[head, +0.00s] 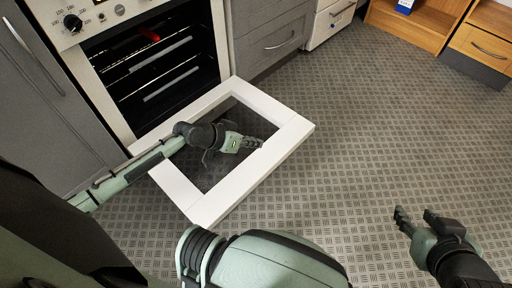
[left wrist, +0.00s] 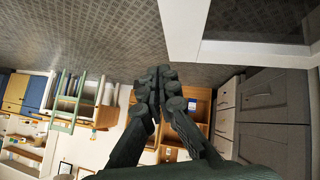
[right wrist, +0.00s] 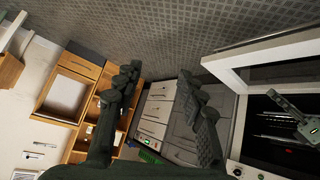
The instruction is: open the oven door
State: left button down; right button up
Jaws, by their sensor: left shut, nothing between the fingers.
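The oven door (head: 205,213) is a white frame with a dark window. It is swung down, roughly level, and juts out from the oven (head: 128,124), whose cavity with racks stands open. The door also shows in the left wrist view (left wrist: 254,53) and the right wrist view (right wrist: 262,54). My left gripper (head: 256,143) is shut and empty, over the door's window in the head view. Its fingers meet in the left wrist view (left wrist: 158,72). My right gripper (head: 414,212) is open and empty above the floor, well right of the door.
A dial (head: 73,23) sits on the oven's control panel. Grey drawers (head: 272,42) stand right of the oven and a grey cabinet (head: 42,120) left of it. Wooden cabinets (head: 412,22) line the far side. The patterned floor (head: 370,120) between is clear.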

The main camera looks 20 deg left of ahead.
pick_arm(q)
jog(key=shift+d+f, duration=0.25)
jog(key=shift+f, duration=0.6)
pick_arm(e)
jog(key=shift+w+a+r+t, duration=0.5)
jog(key=shift+w+a+r, duration=0.15)
jog(key=shift+a, duration=0.1)
